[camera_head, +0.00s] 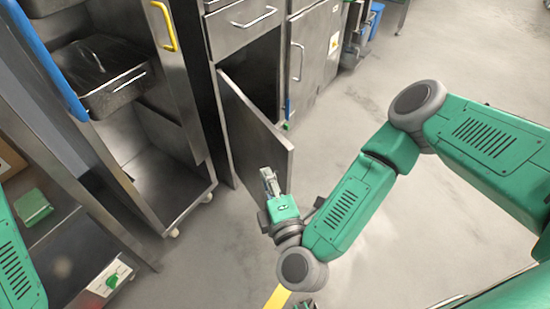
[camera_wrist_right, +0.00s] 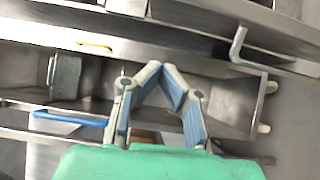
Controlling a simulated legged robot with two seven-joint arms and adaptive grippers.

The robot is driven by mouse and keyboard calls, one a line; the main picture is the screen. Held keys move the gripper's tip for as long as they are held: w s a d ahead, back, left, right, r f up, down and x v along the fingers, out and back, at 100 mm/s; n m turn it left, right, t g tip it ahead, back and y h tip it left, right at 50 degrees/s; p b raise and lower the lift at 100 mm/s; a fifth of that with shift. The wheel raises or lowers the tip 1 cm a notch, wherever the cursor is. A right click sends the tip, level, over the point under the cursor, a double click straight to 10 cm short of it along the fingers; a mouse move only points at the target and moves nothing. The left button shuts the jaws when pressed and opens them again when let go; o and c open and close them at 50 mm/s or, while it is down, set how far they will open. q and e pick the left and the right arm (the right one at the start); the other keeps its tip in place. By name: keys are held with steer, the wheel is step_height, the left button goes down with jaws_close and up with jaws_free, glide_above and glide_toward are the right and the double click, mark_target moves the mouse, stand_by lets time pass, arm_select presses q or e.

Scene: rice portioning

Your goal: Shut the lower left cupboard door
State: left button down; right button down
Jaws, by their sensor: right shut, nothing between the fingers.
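The lower left cupboard door (camera_head: 250,130) is a grey metal panel in the head view. It stands wide open, swung out from the cupboard below a drawer, with the dark opening behind it. My right gripper (camera_head: 266,174) is shut and empty. In the picture it overlaps the lower part of the door near its free edge; I cannot tell if it touches. In the right wrist view its fingers (camera_wrist_right: 161,72) meet at the tips in front of metal furniture. My left gripper is out of view.
A tall metal cabinet with a yellow handle (camera_head: 165,26) and a lidded tray (camera_head: 98,75) stands open at the left, beside a blue handle (camera_head: 55,70). A closed cupboard door (camera_head: 312,55) is to the right. The floor (camera_head: 365,70) at the right is clear.

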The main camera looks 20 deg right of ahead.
mark_target(276, 154)
steer(key=w+d+b, duration=0.1)
steer(key=w, duration=0.1)
steer(key=w+d+b, duration=0.1)
steer(key=w+b, duration=0.1)
steer(key=w+d+b, duration=0.1)
steer(key=d, duration=0.1)
steer(key=shift+w+b, duration=0.4)
stand_by(0.3)
steer(key=shift+a, duration=0.15)
